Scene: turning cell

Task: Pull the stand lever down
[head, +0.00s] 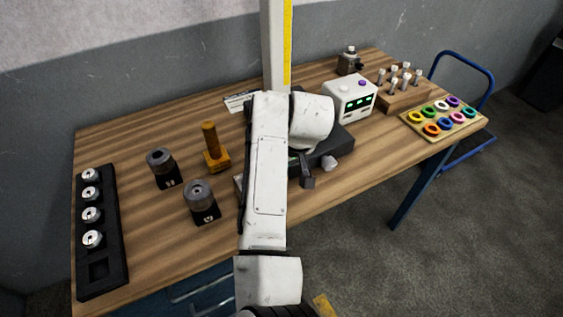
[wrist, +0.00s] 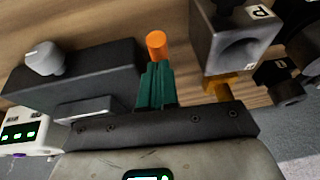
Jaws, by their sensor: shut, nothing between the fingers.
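My gripper (wrist: 156,75) shows in the wrist view with its teal fingers shut and nothing between them. An orange cylinder (wrist: 157,45), which looks like a lever grip, stands right at the fingertips; I cannot tell whether they touch it. A dark stand body with a grey knob (wrist: 45,58) lies left of the fingers. A grey block with a hollow face and a P label (wrist: 235,45) is to the right. In the head view the dark stand (head: 338,140) is partly hidden by my arm, and the orange grip is not visible there.
A white box with green displays (head: 350,95) stands behind the stand. A colored ring tray (head: 445,118) is at the right. An amber post (head: 212,150), two dark cylinders (head: 162,167) (head: 200,200) and a black rack (head: 100,255) are at the left.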

